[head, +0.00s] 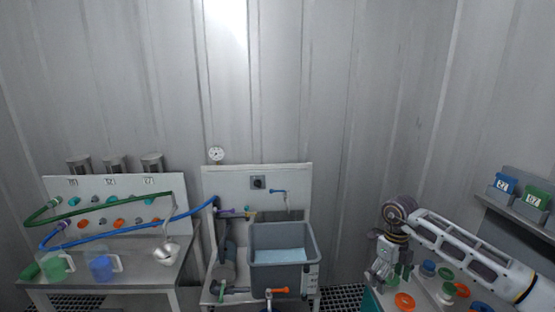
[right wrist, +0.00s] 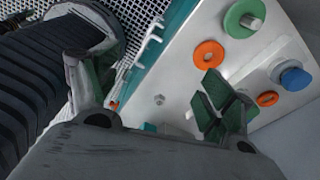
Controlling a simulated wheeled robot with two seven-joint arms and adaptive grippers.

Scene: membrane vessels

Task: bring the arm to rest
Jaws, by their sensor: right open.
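My right arm comes in from the right in the head view, and its gripper (head: 385,272) hangs pointing down at the left edge of the right-hand bench (head: 425,297). In the right wrist view the gripper (right wrist: 160,95) has its fingers wide apart with nothing between them. Below it are the bench edge and the grated floor. An orange ring (right wrist: 208,54) lies on the bench close to the right finger, apart from it. My left gripper does not show in either view.
The bench holds a green ring (right wrist: 244,18) and a blue cap (right wrist: 294,78). A grey tub (head: 262,278) stands at the middle station. The left bench carries hoses, a green jug (head: 55,267) and a blue jug (head: 101,268). Labelled bins (head: 536,197) are at far right.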

